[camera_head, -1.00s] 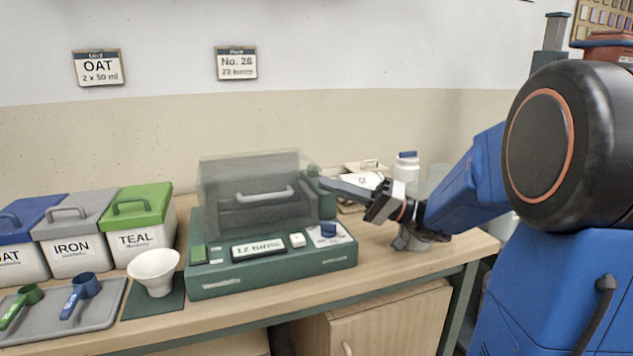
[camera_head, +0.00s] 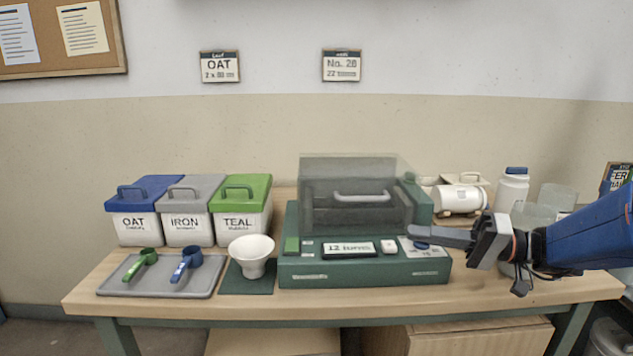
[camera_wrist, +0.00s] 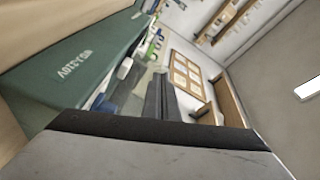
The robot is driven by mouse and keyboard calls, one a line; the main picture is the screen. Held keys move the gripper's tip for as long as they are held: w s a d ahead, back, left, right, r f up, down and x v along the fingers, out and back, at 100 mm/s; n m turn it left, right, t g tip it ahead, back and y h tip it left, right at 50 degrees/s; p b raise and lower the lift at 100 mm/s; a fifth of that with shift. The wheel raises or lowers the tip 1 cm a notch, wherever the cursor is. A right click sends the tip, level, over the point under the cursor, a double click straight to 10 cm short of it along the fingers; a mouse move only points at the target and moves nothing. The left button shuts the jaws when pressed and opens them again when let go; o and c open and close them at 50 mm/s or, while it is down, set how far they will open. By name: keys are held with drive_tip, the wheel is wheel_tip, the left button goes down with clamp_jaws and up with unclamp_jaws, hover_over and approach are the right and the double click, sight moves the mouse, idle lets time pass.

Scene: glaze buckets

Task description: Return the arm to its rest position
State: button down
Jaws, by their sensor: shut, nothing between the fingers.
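My gripper (camera_head: 440,236) is shut and empty. It points left in the head view, with its fingertips in front of the right end of the green machine (camera_head: 310,272), near the blue knob on its panel. I cannot tell whether the fingers touch it. My blue arm (camera_head: 590,240) reaches in from the right edge. In the wrist view the dark fingers (camera_wrist: 160,98) lie close together, and the green machine (camera_wrist: 75,60) fills the left side at a steep tilt.
Three lidded bins (camera_head: 186,222), a grey tray (camera_head: 165,285) with two scoops and a white bowl (camera_head: 251,254) stand to the left.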

drive_tip(key=s+a+f+g+h, duration=0.5)
drive_tip(key=s+f+h, duration=0.3)
drive_tip(key=s+f, duration=0.45)
drive_tip(key=s+d+f+t+h, duration=0.1)
drive_tip(key=s+d+t+h, duration=0.1)
drive_tip(key=d+h, duration=0.2)
drive_tip(key=s+d+f+m+t+h, duration=0.1)
drive_tip(key=s+d+f+t+h, duration=0.1)
drive_tip(key=d+h, duration=0.3)
drive_tip(key=shift+s+d+f, duration=0.2)
drive_tip(key=shift+s+d, duration=0.15)
drive_tip(key=shift+d, duration=0.65)
